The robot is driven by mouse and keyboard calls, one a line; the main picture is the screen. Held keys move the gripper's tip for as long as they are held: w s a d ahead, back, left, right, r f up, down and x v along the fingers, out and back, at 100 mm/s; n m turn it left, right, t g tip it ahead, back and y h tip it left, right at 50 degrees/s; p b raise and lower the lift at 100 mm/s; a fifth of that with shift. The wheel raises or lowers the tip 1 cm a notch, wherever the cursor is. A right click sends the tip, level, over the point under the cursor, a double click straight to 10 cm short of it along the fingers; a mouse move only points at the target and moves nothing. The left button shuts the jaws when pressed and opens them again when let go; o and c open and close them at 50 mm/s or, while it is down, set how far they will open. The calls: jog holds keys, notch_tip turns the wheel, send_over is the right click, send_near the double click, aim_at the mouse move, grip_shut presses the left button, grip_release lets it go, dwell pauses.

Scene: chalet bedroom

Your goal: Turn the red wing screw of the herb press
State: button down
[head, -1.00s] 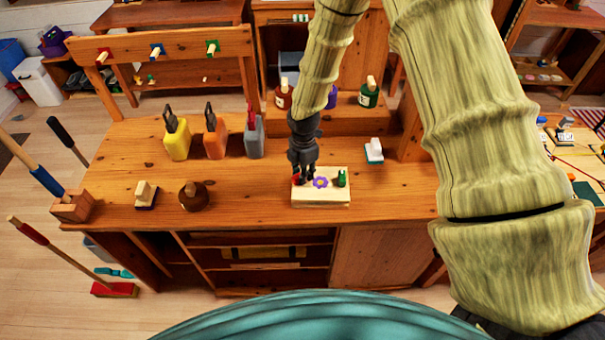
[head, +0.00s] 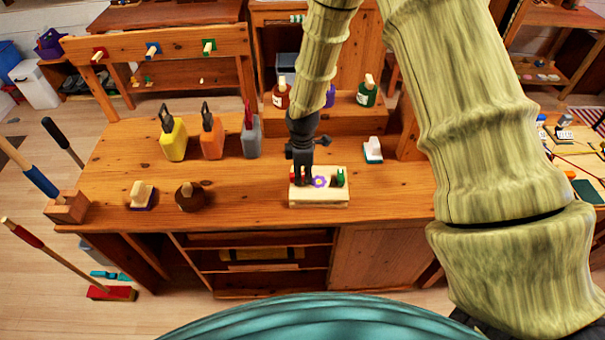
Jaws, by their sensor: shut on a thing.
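The herb press (head: 320,196) is a pale wooden block on the workbench, with a purple flower in the middle of its top and a green screw (head: 340,178) at its right end. The red wing screw (head: 292,176) is at the left end; only bits of red show around my fingers. My gripper (head: 301,180) points down over that left end and is shut on the red wing screw, which it mostly hides. How far the screw is turned cannot be seen.
A white-topped brush (head: 373,150) stands right of the press. A brown round-knobbed thing (head: 190,196) and a small block (head: 142,194) lie left. Yellow (head: 174,140), orange (head: 212,138) and grey (head: 250,138) holders stand behind. Bare bench lies around the press.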

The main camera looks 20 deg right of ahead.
aim_at(303, 174)
dwell(0.3)
jog(key=c, duration=1.3)
grip_release()
notch_tip(303, 174, up, 12)
